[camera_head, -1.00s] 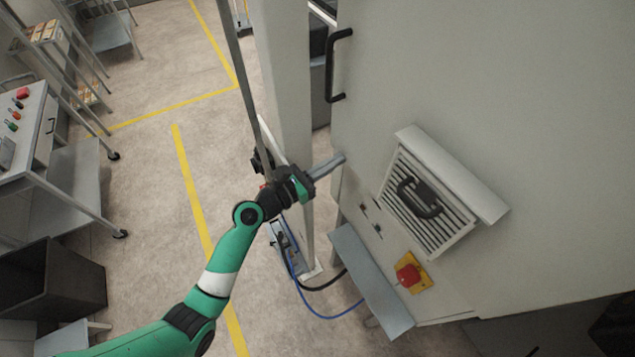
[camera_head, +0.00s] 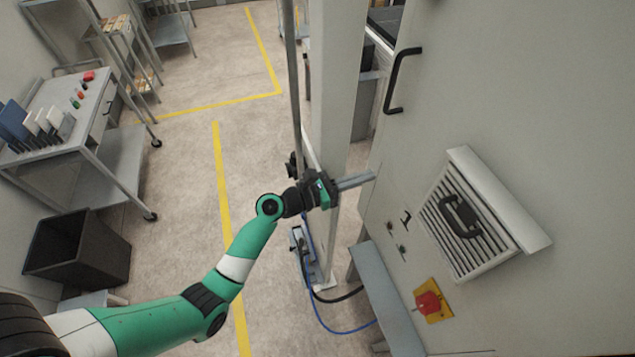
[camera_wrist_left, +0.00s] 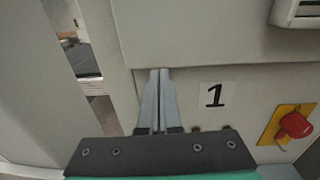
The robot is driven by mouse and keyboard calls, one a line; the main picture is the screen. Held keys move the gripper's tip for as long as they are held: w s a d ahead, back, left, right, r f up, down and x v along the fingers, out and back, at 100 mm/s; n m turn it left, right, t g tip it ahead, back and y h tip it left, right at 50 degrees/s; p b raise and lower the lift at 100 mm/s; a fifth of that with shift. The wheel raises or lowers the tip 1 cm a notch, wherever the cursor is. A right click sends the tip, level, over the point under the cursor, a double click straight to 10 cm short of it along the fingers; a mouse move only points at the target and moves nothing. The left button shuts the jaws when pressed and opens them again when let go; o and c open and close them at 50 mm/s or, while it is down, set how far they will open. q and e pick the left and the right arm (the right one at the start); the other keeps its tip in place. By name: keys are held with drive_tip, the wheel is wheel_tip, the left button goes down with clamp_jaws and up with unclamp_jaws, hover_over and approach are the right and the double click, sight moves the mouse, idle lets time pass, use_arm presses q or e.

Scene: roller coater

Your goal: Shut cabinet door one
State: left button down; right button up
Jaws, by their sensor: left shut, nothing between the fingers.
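The large grey cabinet door (camera_head: 500,90) with a black handle (camera_head: 402,80) fills the upper right of the head view. In the left wrist view the grey panel (camera_wrist_left: 215,30) spans the top, above a lower panel with a "1" label (camera_wrist_left: 214,95). My left gripper (camera_head: 372,177) is shut and empty, its fingertips at the panel's lower left edge. In the left wrist view its closed fingers (camera_wrist_left: 160,73) point at this edge. I cannot tell whether they touch it, or how far the door stands open. My right gripper is not in view.
A grey post (camera_head: 340,110) stands left of the cabinet, close to my left wrist. A louvred vent (camera_head: 470,225), a red knob (camera_head: 428,303) and a grey ledge (camera_head: 385,300) are on the cabinet's front. A cart (camera_head: 110,165) and black bin (camera_head: 80,250) stand left; floor between is free.

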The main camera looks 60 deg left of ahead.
use_arm(q)
drive_tip(key=a+v, duration=0.1)
drive_tip(key=v, duration=0.9)
drive_tip(key=shift+b, duration=0.3)
drive_tip(key=shift+w+r, duration=0.1)
drive_tip(key=shift+w, duration=0.1)
